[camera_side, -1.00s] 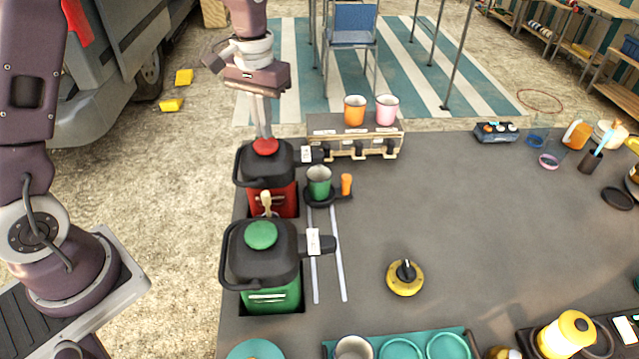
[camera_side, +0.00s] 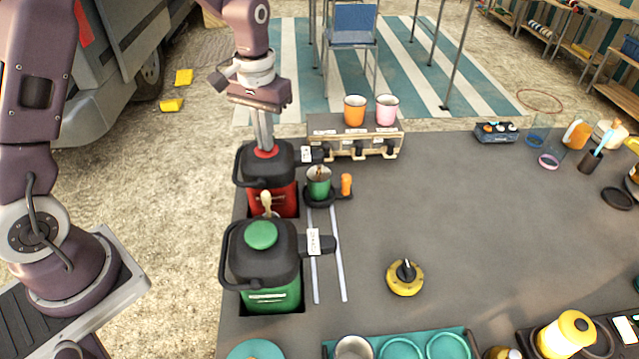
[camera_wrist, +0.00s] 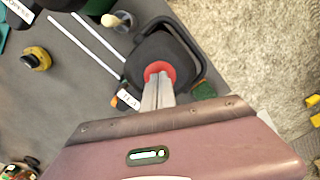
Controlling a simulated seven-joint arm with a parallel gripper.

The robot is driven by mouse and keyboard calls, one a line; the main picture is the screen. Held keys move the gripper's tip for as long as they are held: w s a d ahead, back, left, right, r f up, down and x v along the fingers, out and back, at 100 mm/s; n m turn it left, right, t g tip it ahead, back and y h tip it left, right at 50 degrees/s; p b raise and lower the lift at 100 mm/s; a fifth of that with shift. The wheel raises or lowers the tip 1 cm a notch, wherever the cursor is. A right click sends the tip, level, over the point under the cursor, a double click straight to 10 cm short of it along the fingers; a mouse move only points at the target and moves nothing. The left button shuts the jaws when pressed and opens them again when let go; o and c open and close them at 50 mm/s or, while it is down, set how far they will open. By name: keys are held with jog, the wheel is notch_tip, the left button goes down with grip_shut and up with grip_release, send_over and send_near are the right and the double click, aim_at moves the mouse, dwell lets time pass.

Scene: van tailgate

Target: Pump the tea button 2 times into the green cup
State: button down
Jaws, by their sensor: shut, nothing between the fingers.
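My gripper (camera_side: 265,147) is shut and empty, pointing down. Its fingertips rest on the red button (camera_side: 257,154) on top of the red dispenser (camera_side: 284,199), and the button sits low in the lid. In the wrist view the fingers (camera_wrist: 158,82) cover part of the red button (camera_wrist: 160,67), and the label beside the spout (camera_wrist: 128,98) reads TEA. The green cup (camera_side: 319,189) stands upright under that spout, on a dark carrier (camera_side: 313,203) with an orange knob (camera_side: 346,184). A thin brown stream shows at the cup's mouth.
A second dispenser, green with a green button (camera_side: 261,235), stands in front of the red one. Two rails (camera_side: 340,260) run forward from the carrier. An orange cup (camera_side: 354,110) and a pink cup (camera_side: 387,109) stand on a rack behind. A yellow dial (camera_side: 405,278) sits on the counter.

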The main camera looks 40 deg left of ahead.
jog(key=shift+r, duration=1.55)
dwell(1.5)
dwell(0.5)
jog(key=shift+r, duration=2)
